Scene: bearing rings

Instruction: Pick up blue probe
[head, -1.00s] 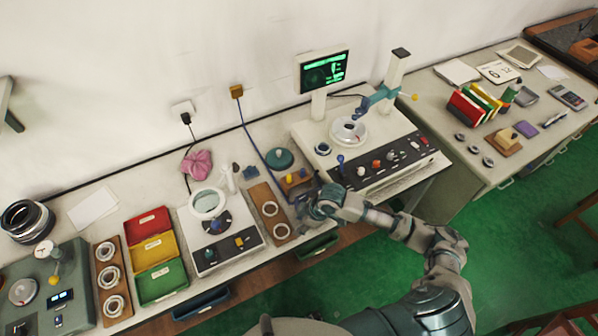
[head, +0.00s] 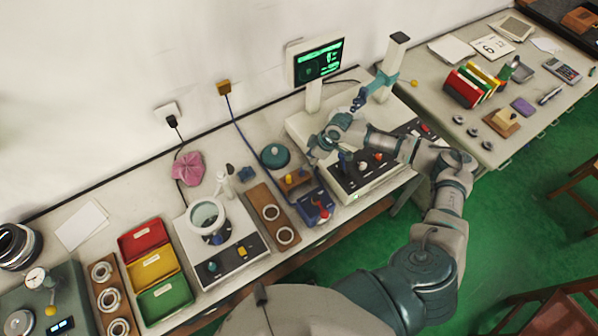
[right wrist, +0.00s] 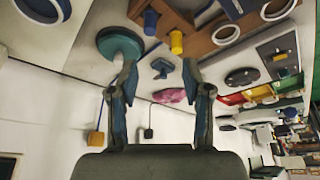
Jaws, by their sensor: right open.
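A small wooden block (head: 296,184) stands on the bench. In the right wrist view it carries a blue peg-like probe (right wrist: 150,22) and a yellow one (right wrist: 176,42), both upright. My right gripper (head: 314,156) is above the bench behind the block, near the large machine's left edge. In the right wrist view its two fingers (right wrist: 158,82) are spread with nothing between them. The blue probe is beyond the fingertips, apart from them. My left gripper is not in view.
A teal round lid (head: 275,156) and a dark blue part (head: 246,173) lie beside the block. A ring board (head: 266,197) is to the left. The monitor machine (head: 370,172) stands to the right.

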